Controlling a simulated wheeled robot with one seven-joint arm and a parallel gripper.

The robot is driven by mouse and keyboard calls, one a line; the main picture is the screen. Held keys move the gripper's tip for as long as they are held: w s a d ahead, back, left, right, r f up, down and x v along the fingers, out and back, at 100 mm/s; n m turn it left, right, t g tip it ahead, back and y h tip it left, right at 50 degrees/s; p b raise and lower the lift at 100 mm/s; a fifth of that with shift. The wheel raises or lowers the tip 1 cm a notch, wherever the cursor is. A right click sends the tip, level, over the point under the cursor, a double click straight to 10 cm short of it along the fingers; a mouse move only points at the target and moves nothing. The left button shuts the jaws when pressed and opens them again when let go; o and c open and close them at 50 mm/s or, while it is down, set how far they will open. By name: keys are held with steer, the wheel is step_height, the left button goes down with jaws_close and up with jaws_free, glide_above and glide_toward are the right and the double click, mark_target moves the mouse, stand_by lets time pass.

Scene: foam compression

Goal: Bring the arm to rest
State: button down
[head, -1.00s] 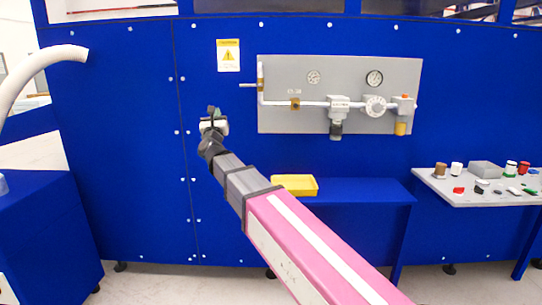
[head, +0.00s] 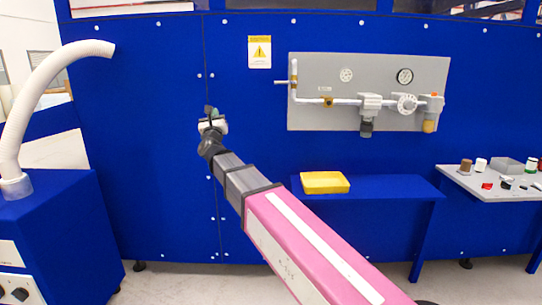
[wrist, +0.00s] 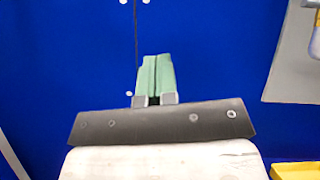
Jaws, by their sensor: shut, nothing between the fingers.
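My arm (head: 300,245) reaches forward and up from the lower right in the head view, toward the blue wall. My gripper (head: 210,112) is at its end, in front of the wall panel and left of the gauge board. In the wrist view my gripper (wrist: 155,75) shows two green fingers side by side, touching, with nothing between them. Only blue wall lies beyond the fingertips. Nothing appears to touch the arm.
A grey board with gauges and pipes (head: 340,70) is on the blue wall (head: 150,150). A yellow tray (head: 325,182) sits on a blue bench (head: 390,187). A grey table (head: 480,185) with small parts is at right. A white hose (head: 30,110) rises from a blue cabinet (head: 60,230) at left.

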steer(key=d+f+n+g+y, duration=0.1)
steer(key=d+f+n+g, duration=0.45)
steer(key=f, duration=0.55)
steer(key=w+d+f+n+g+y, duration=0.1)
steer(key=d+f+n+g, duration=0.2)
steer(key=d+f+n, duration=0.5)
steer(key=d+f+n+g+y, duration=0.1)
steer(key=d+f+n+g, duration=0.25)
steer(key=f+n, duration=0.7)
steer(key=s+d+f+n+g+h, duration=0.5)
steer(key=s+d+f+n+g, duration=0.3)
steer(key=s+d+f, duration=1.4)
step_height(320, 180, down, 2)
steer(key=d+g, duration=0.1)
steer(key=g, duration=0.3)
steer(key=shift+d+n, duration=0.25)
steer(key=shift+n, duration=0.05)
